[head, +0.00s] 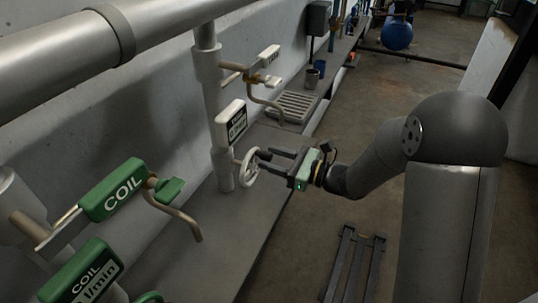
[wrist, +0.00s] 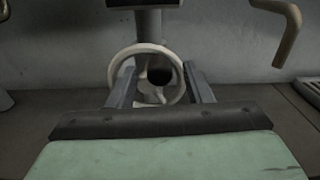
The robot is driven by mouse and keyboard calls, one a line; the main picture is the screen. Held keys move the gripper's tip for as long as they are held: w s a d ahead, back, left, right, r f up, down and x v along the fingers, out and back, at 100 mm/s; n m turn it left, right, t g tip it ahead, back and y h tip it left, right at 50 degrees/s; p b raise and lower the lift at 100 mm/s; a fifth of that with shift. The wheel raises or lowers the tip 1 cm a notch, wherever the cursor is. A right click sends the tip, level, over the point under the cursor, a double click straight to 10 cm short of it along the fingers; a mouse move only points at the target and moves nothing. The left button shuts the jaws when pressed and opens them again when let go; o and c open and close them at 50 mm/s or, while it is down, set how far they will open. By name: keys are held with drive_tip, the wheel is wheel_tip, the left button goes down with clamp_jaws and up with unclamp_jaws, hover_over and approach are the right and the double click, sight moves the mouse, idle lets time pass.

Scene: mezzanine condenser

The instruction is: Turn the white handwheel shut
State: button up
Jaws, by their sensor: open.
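The white handwheel (head: 249,168) sits on the side of a grey vertical pipe, below a white sign block (head: 231,123). In the wrist view the handwheel (wrist: 147,84) shows as a ring with spokes around a dark hub. My gripper (head: 272,160) is level with the wheel and points at it from the right. My gripper (wrist: 158,82) is open, with one finger near each side of the wheel's rim. I cannot tell whether the fingers touch the rim.
A green COIL sign (head: 111,190) and a green-handled tap (head: 170,189) stand at the near left. A white-tagged tap (head: 264,79) and a slatted tray (head: 292,106) lie beyond the wheel. A dark frame (head: 354,262) lies on the floor.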

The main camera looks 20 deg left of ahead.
drive_tip(key=shift+w+a, duration=0.15)
drive_tip(key=shift+a, duration=0.6)
drive_tip(key=c, duration=1)
